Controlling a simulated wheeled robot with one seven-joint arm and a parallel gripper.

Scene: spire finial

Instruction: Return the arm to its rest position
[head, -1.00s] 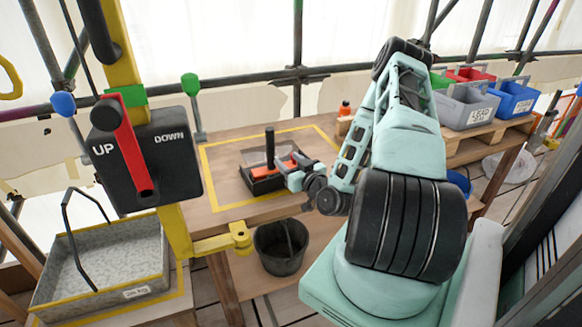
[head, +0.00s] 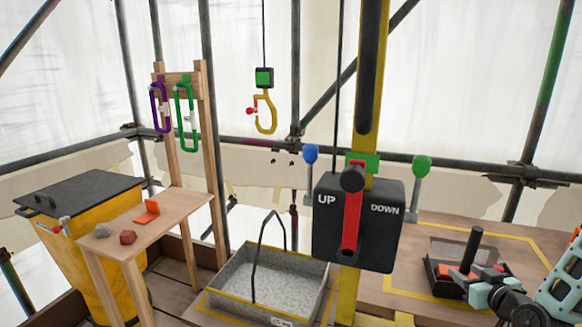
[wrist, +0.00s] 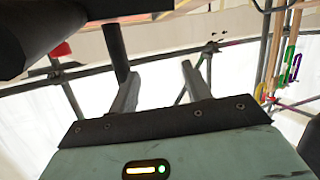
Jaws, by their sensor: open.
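My arm (head: 562,290) enters the head view at the right edge, and most of it is cut off by the frame. My gripper (wrist: 160,72) shows in the wrist view with its two grey fingers apart and nothing between them. In the head view the gripper end is beside a black tray with orange parts and an upright black post (head: 473,248) on the wooden table; whether it touches them I cannot tell.
A black UP/DOWN box (head: 375,235) with a red lever stands on a yellow post. A grey metal tray (head: 245,290), a yellow bin (head: 75,235) and a small wooden stand (head: 165,215) are to the left. A yellow hook (head: 266,115) hangs at the back.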

